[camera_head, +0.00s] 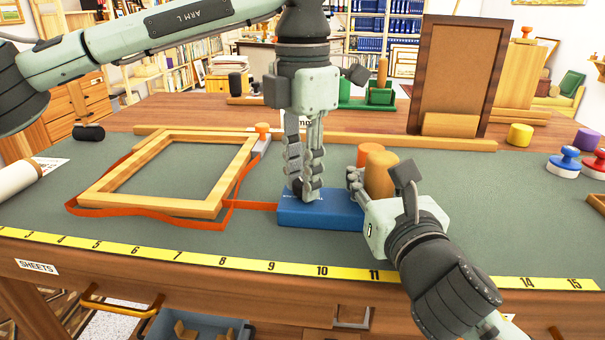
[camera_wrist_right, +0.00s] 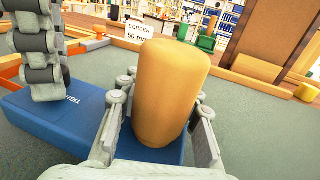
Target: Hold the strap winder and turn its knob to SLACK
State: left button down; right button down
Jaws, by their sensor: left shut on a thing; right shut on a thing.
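The strap winder (camera_head: 318,214) is a low blue block on the grey-green mat. My left gripper (camera_head: 305,188) points straight down and is shut on its body; the fingers hide the grip itself. The knob (camera_head: 380,176) is a tan-orange upright cylinder at the winder's right end. My right gripper (camera_head: 362,184) reaches it from the front right. In the right wrist view its two fingers stand either side of the knob (camera_wrist_right: 170,90), shut on it. White lettering, partly legible as TIGH, shows on the blue top there. No SLACK mark is readable.
An orange strap (camera_head: 150,213) runs from the winder around a wooden frame (camera_head: 125,205). A yellow ruler strip (camera_head: 250,263) lines the front edge. A brown framed board (camera_head: 458,75) stands behind right. Red and blue knobbed stamps (camera_head: 563,165) sit at right. The mat's right-middle is clear.

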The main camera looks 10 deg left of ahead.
pick_arm(q)
jog(key=n, duration=0.5)
jog(key=shift+n, duration=0.3)
jog(key=n, duration=0.4)
jog(key=shift+n, duration=0.4)
jog(key=c, duration=1.3)
grip_release()
jog(key=shift+o, duration=0.2)
jog(key=shift+r, duration=0.1)
notch_tip(320, 180, up, 12)
pick_arm(e)
jog(key=shift+r, duration=0.1)
